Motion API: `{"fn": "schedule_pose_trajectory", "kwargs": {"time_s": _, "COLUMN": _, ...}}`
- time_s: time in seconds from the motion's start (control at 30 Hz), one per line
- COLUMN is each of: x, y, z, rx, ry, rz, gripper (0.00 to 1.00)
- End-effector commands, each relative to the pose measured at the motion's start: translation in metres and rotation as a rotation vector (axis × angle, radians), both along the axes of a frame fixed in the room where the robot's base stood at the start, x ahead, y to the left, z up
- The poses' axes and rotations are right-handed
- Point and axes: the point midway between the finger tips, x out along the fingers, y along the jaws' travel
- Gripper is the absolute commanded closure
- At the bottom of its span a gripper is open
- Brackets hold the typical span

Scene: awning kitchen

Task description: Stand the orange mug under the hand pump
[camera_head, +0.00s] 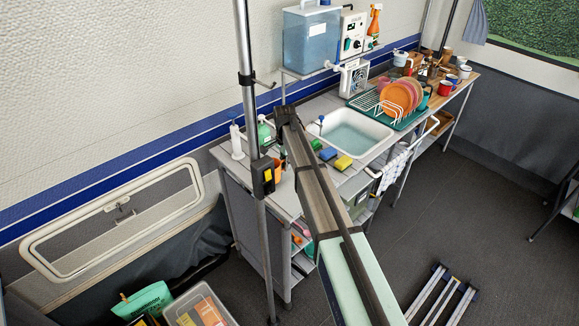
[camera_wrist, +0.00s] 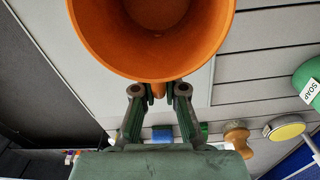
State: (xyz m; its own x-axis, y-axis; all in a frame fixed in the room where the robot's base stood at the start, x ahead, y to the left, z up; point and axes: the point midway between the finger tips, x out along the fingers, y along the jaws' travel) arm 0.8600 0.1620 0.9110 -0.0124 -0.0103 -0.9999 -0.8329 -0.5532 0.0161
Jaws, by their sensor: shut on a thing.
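In the wrist view an orange mug (camera_wrist: 105,42) fills the top, its open mouth facing the camera. My gripper (camera_wrist: 160,92) is shut on its handle. In the head view the mug (camera_head: 278,171) shows only in part, beside my arm above the left end of the counter; I cannot tell whether it touches the counter. A white pump-like stand with a blue top (camera_head: 236,139) is left of the mug. A blue-topped fitting (camera_head: 320,123) stands at the sink's left edge. I cannot tell for sure which is the hand pump.
The sink (camera_head: 352,134) is right of my arm, with blue and yellow sponges (camera_head: 342,162) in front. A green soap bottle (camera_head: 264,134) stands behind the mug. A dish rack with plates (camera_head: 396,98) is farther right. A metal pole (camera_head: 249,95) stands at left.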

Motion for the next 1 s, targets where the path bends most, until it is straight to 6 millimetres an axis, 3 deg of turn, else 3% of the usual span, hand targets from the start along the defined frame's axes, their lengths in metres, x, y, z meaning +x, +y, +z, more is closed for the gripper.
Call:
{"fn": "schedule_pose_trajectory", "kwargs": {"time_s": 0.47, "x": 0.033, "y": 0.028, "z": -0.016, "rx": 0.001, "ry": -0.001, "rz": 0.000, "gripper": 1.00}}
{"fn": "schedule_pose_trajectory", "kwargs": {"time_s": 1.0, "x": 0.069, "y": 0.060, "z": -0.017, "rx": 0.000, "ry": 0.000, "rz": 0.000, "gripper": 1.00}}
